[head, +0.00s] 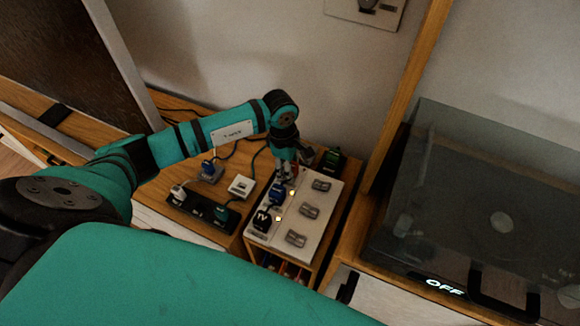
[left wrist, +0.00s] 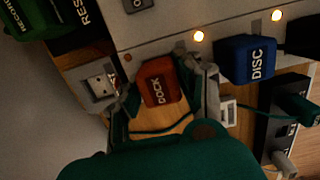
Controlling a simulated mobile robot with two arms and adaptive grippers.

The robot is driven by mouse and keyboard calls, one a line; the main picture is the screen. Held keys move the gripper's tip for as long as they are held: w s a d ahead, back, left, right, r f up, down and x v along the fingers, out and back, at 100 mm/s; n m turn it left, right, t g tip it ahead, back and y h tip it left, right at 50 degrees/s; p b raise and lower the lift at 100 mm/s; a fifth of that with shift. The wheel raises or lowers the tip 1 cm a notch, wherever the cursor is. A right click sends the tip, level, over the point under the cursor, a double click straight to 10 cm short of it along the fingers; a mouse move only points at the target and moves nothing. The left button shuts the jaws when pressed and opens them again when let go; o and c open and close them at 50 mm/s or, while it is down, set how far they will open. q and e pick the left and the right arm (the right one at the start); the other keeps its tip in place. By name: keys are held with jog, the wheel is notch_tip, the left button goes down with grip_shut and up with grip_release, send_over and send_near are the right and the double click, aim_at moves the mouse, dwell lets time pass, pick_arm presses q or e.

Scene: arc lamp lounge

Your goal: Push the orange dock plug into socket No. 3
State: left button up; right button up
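The orange dock plug (left wrist: 158,84), marked DOCK, shows in the left wrist view between the fingers of my left gripper (left wrist: 160,98). The fingers lie against its two sides. The plug is at the edge of the pale socket strip (left wrist: 165,42), in line with the blue DISC plug (left wrist: 247,60). The small lamp beside it looks dim. How deep the plug sits is hidden. In the head view my left gripper (head: 287,172) points down at the far end of the strip (head: 288,222) and mostly covers the plug. My right gripper is not in view.
The DISC plug and the black TV plug (head: 262,219) stand in the strip beside lit lamps. Grey switches (head: 309,212) line its other side. A green plug (head: 332,160) is behind. A black tray with plugs (head: 200,207) lies left; a turntable (head: 480,200) stands right.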

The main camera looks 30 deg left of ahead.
pick_arm(q)
jog(key=o, duration=0.5)
jog(key=shift+c, duration=0.2)
jog(key=shift+r, duration=0.1)
jog(key=r, duration=0.5)
jog(key=a+r, duration=0.1)
jog(key=r, duration=0.1)
jog(key=shift+r, duration=0.35)
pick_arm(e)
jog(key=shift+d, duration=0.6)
pick_arm(q)
jog(key=shift+r, duration=0.15)
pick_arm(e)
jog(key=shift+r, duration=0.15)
